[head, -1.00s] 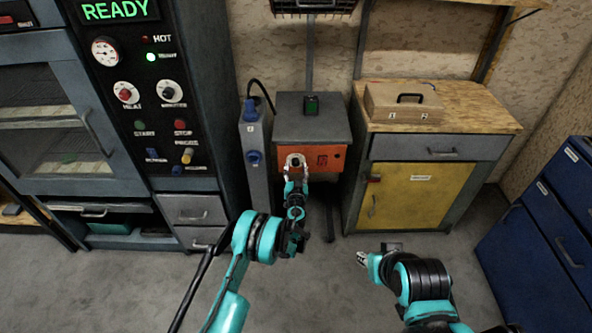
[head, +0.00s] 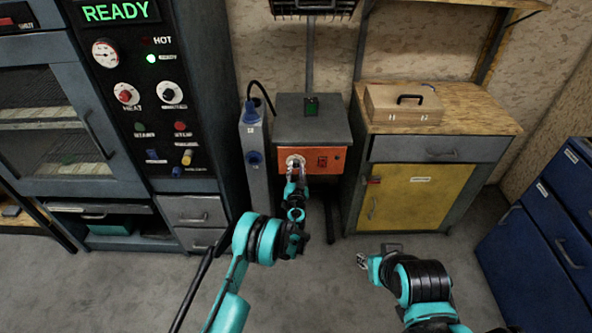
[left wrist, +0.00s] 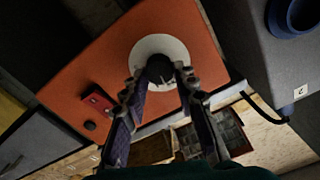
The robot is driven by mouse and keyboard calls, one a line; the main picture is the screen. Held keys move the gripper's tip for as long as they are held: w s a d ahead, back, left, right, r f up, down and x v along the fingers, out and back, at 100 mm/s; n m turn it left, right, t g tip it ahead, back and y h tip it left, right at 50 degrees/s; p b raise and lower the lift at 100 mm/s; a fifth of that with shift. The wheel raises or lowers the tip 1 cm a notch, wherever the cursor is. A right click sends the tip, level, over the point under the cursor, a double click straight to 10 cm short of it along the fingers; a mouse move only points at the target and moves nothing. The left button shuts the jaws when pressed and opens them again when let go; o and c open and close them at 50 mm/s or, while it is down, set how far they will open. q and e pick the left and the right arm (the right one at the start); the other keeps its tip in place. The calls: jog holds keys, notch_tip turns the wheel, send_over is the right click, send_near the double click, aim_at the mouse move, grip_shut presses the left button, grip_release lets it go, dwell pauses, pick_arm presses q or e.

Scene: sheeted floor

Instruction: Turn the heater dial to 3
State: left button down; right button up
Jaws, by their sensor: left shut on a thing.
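The heater is a grey box (head: 310,118) with an orange front panel (head: 331,157), low against the wall in the head view. Its dial shows in the left wrist view as a dark round knob (left wrist: 160,69) on a white disc (left wrist: 148,46). My left gripper (head: 296,165) is at the panel's left part, and in the left wrist view its fingertips (left wrist: 161,83) are closed on the knob's sides. The dial's numbers and pointer cannot be read. My right gripper (head: 361,261) is over the floor, away from the heater; its jaw opening is too small to judge.
A red switch (head: 322,161) sits right of the dial. A grey box with a blue socket (head: 255,157) stands close at the left. A cabinet with a yellow door (head: 409,197) stands right. A tall oven panel (head: 150,105) is further left. Open floor lies in front.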

pick_arm(q)
jog(key=m, duration=0.6)
jog(key=shift+d, duration=0.1)
jog(key=m, duration=0.5)
jog(key=shift+f+m, duration=0.1)
jog(key=shift+m, duration=0.3)
jog(key=m, duration=0.5)
jog(key=shift+f, duration=0.1)
jog(key=m, duration=0.5)
jog(key=shift+f+m, duration=0.1)
jog(key=shift+m, duration=0.3)
jog(key=c, duration=1.2)
grip_release()
